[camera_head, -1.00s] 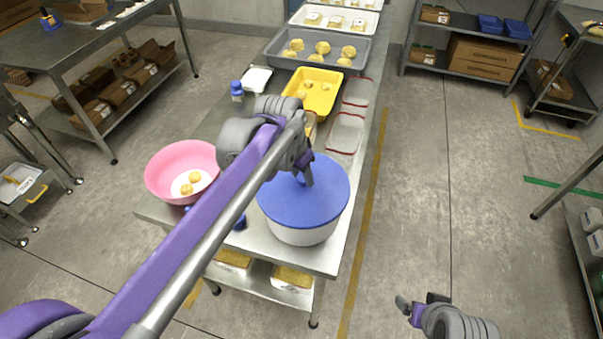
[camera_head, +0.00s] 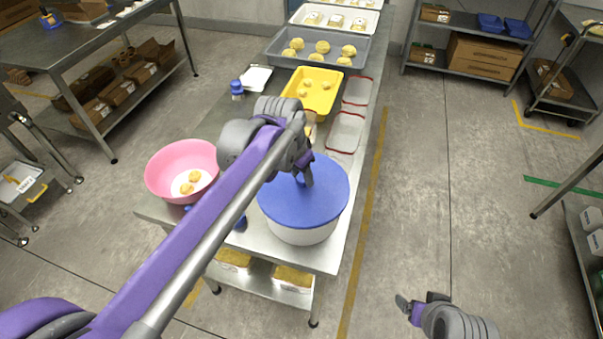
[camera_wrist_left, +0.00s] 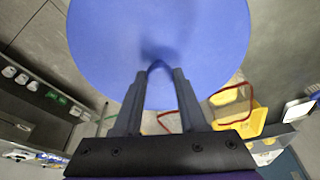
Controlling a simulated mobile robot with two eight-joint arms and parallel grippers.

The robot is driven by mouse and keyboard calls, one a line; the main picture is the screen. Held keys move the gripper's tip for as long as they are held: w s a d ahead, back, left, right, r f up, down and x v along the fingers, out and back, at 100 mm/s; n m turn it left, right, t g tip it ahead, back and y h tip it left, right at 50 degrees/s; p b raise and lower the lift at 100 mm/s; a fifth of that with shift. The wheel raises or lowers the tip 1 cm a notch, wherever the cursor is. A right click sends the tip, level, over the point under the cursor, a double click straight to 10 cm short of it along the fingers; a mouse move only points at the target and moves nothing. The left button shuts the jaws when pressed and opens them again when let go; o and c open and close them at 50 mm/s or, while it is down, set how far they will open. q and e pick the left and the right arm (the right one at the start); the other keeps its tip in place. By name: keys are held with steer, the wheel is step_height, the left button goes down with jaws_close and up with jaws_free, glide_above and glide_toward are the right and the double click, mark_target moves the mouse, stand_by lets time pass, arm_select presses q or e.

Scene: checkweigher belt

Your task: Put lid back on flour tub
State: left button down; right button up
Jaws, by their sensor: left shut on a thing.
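The blue lid (camera_head: 318,205) sits over the top of the white flour tub (camera_head: 300,235) at the near end of the steel table. It looks level on the tub; whether it is fully seated I cannot tell. My left gripper (camera_head: 306,181) is above the lid and shut on its knob, which the fingers mostly hide. In the left wrist view the fingers (camera_wrist_left: 158,75) meet at the middle of the blue lid (camera_wrist_left: 105,45). My right gripper (camera_head: 422,300) is off to the right over the floor, away from the table, with its fingers apart and empty.
A pink bowl (camera_head: 160,182) with dough pieces stands left of the tub. A yellow tray (camera_head: 322,107), red-rimmed clear containers (camera_head: 345,132) and a grey tray (camera_head: 275,55) lie farther back.

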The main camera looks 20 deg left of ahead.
arm_select(q)
jaws_free()
stand_by(0.5)
steer(key=shift+r+p, duration=1.95)
steer(key=shift+r, duration=1.6)
arm_select(e)
step_height(320, 180, up, 6)
steer(key=w, duration=0.2)
steer(key=shift+w+f, duration=0.15)
steer(key=shift+f, duration=0.05)
arm_select(q)
steer(key=shift+c, duration=0.3)
